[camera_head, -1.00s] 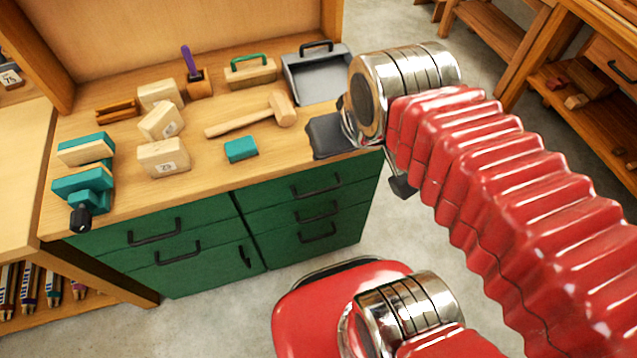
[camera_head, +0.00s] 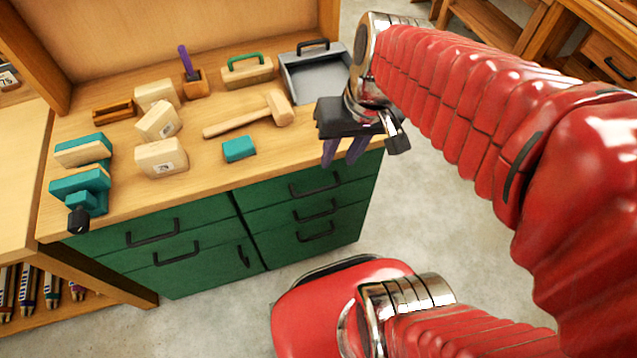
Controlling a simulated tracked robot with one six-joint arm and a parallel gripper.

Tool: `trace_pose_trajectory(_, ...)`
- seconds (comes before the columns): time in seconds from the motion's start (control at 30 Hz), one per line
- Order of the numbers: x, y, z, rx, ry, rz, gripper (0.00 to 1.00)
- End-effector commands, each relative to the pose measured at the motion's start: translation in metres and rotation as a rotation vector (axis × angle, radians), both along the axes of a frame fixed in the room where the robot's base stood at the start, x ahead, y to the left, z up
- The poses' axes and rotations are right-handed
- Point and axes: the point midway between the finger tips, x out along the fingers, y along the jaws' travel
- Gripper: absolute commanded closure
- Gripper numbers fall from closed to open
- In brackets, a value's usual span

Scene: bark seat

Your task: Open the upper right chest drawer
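The green chest (camera_head: 222,240) stands under the wooden bench top. Its upper right drawer (camera_head: 275,197) is shut, with a dark bar handle (camera_head: 315,187) across its front. My gripper (camera_head: 342,152) is at the bench's right front corner, above and a little right of that handle. Its two purplish-grey fingers point down and show a gap between them, with nothing seen in it. The fingers overlap the bench edge in the picture; I cannot tell how far in front of it they are.
On the bench top lie a wooden mallet (camera_head: 252,115), a teal block (camera_head: 239,149), several pale wooden blocks, a teal vise (camera_head: 82,187) and a grey metal pan (camera_head: 316,75). More drawers sit below and left. Concrete floor (camera_head: 425,215) is clear to the right.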

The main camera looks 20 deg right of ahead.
Motion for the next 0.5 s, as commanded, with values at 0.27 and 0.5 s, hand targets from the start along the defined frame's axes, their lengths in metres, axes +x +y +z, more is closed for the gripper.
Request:
trace_pose_trajectory(0.27, 0.011, -0.013, -0.035, 0.142, 0.163, -0.053, 0.71)
trace_pose_trajectory(0.5, 0.02, -0.024, -0.064, 0.289, 0.27, -0.101, 0.71)
